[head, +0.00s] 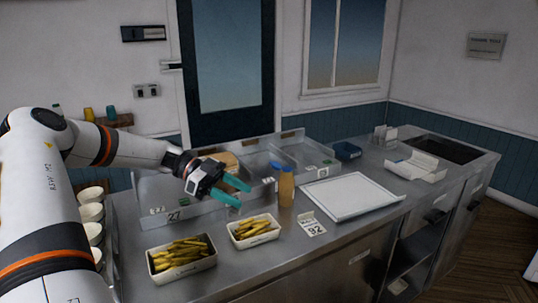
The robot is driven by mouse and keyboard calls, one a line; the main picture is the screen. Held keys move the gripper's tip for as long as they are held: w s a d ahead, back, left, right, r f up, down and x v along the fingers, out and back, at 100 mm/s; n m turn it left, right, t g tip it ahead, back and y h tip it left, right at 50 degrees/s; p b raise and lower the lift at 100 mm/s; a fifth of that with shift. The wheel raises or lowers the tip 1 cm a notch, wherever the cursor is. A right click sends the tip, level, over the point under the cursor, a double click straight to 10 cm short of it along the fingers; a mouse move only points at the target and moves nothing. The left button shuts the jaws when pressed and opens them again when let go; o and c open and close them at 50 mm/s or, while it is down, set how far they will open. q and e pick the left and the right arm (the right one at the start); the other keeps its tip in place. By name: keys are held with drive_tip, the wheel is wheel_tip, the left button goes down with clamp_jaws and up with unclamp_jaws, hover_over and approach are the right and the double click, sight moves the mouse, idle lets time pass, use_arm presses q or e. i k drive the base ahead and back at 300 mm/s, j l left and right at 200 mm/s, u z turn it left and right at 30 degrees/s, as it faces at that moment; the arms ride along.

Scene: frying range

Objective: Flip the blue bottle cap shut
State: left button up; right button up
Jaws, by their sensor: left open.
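A tan bottle (286,190) stands upright on the steel counter, right of the fries. A small blue piece, which looks like its cap (276,167), shows at the upper left of the bottle. The view is too small to tell how far the cap is hinged open. My left gripper (239,192) has teal fingers and is open and empty. It is left of the bottle, pointing right toward it, with a gap between them. My right gripper is not in view.
Two white trays of fries, one nearer (183,268) and one behind (254,241), sit in front of the gripper. A white-rimmed tray (350,196) lies right of the bottle, and a number card (312,224) in front. Steel bins (262,160) stand behind.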

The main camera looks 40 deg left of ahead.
sight(276, 166)
drive_tip(key=i+j, duration=0.2)
drive_tip(key=j, duration=0.15)
drive_tip(key=i+j, duration=0.45)
drive_tip(key=j, duration=0.3)
